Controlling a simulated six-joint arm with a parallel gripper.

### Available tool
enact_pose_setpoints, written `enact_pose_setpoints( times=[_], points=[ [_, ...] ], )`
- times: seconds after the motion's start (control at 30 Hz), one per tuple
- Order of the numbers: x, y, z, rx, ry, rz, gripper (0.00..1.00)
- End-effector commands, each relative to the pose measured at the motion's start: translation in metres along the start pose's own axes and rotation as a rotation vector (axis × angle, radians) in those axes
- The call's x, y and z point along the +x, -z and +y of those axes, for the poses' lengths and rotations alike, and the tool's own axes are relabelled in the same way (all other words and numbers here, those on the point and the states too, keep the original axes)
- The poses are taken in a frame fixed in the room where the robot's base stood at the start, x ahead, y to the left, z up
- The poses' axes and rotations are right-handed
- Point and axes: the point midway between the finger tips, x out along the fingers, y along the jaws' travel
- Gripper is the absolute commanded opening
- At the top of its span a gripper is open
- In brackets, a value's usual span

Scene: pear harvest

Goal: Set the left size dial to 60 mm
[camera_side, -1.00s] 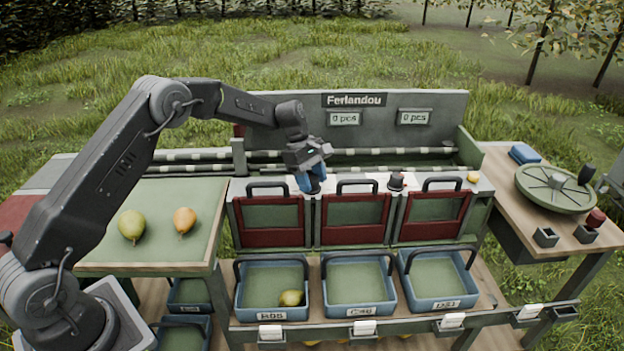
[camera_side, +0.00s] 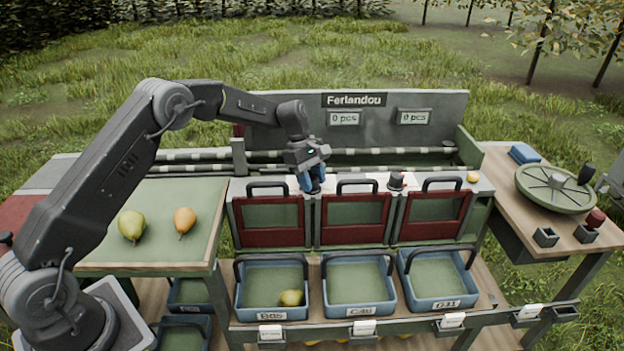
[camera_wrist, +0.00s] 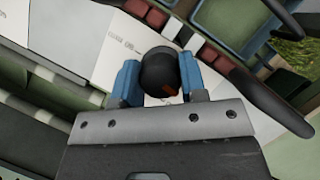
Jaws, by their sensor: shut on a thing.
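The left size dial is a black round knob (camera_wrist: 159,72) on a white panel, with a small orange-red mark near its lower edge in the wrist view. My gripper (camera_wrist: 156,80) has its blue fingers on either side of the knob, shut on it. In the side view my gripper (camera_side: 311,180) points down at the panel between the left and middle gates and mostly hides the dial. Print on the white panel (camera_wrist: 112,48) is too small and blurred to read, so I cannot tell the dial's setting.
The other dial (camera_side: 396,180) stands further right on the same panel. Black handles of red-framed gates (camera_side: 357,187) rise close to my gripper. Blue crates (camera_side: 357,285) stand below, one with a pear (camera_side: 291,297). Two pears (camera_side: 132,226) lie on the left table.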

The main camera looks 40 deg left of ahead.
Motion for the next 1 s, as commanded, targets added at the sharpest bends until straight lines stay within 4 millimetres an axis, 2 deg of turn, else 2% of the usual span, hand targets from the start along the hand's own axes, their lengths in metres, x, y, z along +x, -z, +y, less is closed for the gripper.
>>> enact_pose_setpoints(
  times=[1.0],
  points=[
    [-0.0011, 0.0004, 0.0006, 0.772, 0.318, 0.002, 0.15]
  ],
)
